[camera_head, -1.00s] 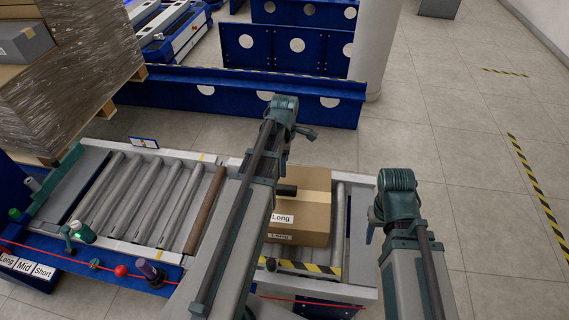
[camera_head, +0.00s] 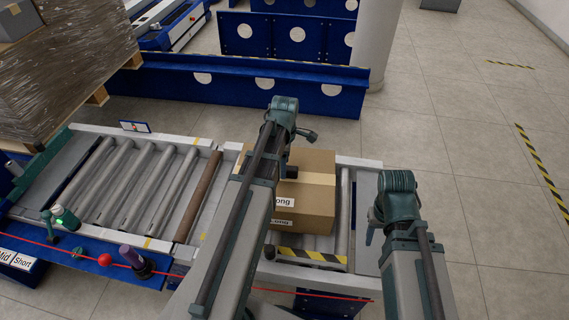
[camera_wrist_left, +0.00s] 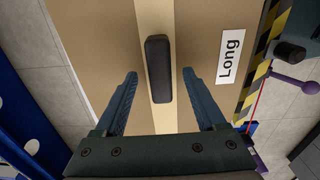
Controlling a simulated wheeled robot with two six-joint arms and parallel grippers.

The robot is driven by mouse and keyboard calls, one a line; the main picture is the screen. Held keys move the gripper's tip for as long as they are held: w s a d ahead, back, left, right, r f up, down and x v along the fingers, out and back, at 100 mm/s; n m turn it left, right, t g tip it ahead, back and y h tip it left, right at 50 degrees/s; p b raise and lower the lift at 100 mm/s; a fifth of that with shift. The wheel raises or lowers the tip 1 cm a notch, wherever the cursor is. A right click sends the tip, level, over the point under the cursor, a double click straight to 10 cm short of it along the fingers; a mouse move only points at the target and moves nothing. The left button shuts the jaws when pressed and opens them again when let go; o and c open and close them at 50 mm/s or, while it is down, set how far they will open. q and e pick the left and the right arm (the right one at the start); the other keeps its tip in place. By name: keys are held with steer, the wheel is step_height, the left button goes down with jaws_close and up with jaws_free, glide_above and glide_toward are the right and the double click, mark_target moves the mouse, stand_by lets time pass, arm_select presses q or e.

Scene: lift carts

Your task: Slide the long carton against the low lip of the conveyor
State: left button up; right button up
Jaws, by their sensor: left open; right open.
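The long carton (camera_head: 307,205) is a brown box labelled "Long", lying on the rollers at the right part of the conveyor. The low lip with yellow and black stripes (camera_head: 312,256) runs along the near side, with a small gap to the carton. In the left wrist view the carton top (camera_wrist_left: 100,40) has a dark handle (camera_wrist_left: 159,68) on a pale tape strip, and the striped lip (camera_wrist_left: 262,58) is at the right. My left gripper (camera_wrist_left: 160,76) is open, its fingers on either side of the handle's lower end.
A conveyor rail with a red ball (camera_head: 105,260), a purple-topped knob (camera_head: 130,256) and a green-lit device (camera_head: 65,217) stands front left. A wrapped pallet load (camera_head: 65,70) is at the back left. A blue barrier (camera_head: 250,88) stands behind. Floor to the right is clear.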

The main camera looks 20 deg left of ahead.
arm_select(q)
step_height(320, 180, down, 2)
steer(key=shift+f+b, duration=0.2)
steer(key=shift+b, duration=0.5)
steer(key=shift+r, duration=0.1)
jaws_close()
stand_by(0.8)
